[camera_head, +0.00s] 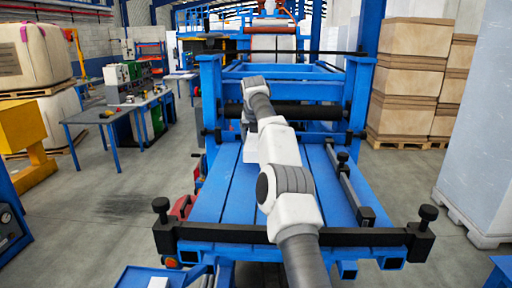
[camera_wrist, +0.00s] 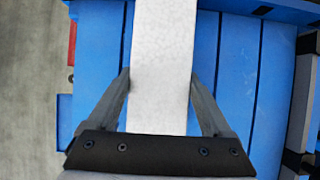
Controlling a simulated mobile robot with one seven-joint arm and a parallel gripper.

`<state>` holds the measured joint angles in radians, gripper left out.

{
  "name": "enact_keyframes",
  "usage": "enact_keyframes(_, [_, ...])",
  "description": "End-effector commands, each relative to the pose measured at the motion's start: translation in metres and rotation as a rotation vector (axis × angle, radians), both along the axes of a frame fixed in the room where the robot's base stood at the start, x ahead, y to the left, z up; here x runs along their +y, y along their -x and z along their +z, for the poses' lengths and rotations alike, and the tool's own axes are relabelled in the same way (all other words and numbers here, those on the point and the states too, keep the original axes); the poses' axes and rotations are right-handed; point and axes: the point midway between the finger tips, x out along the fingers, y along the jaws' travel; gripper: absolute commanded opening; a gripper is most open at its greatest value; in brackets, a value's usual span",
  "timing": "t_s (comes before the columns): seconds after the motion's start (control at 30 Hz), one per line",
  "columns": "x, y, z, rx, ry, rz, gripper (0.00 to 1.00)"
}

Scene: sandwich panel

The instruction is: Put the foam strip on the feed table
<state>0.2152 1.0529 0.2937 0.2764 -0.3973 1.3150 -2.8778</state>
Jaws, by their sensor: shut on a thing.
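The white foam strip (camera_wrist: 163,45) is between the two fingers of my gripper (camera_wrist: 160,78) in the wrist view, and the gripper is shut on it. The strip runs up out of the top of that view. Below it is the blue slatted feed table (camera_wrist: 232,70), which also shows in the head view (camera_head: 215,205). I cannot tell whether the strip touches the table. In the head view my own arm reaches over the table and hides the gripper and most or all of the strip.
A black bar with knobs (camera_head: 370,236) crosses the table's near end. A dark roller (camera_head: 308,112) crosses its far end, and a rail (camera_head: 345,185) runs along the right. A workbench (camera_head: 110,112) stands left, stacked boxes (camera_head: 412,75) right. The table slats beside my arm look clear.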

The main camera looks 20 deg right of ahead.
Motion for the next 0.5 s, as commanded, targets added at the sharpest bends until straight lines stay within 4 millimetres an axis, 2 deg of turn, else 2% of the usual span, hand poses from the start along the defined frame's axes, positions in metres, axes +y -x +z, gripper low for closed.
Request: enact_keyframes(0.5, [0.0, 0.001, -0.033, 0.003, -0.001, 0.001, 0.2])
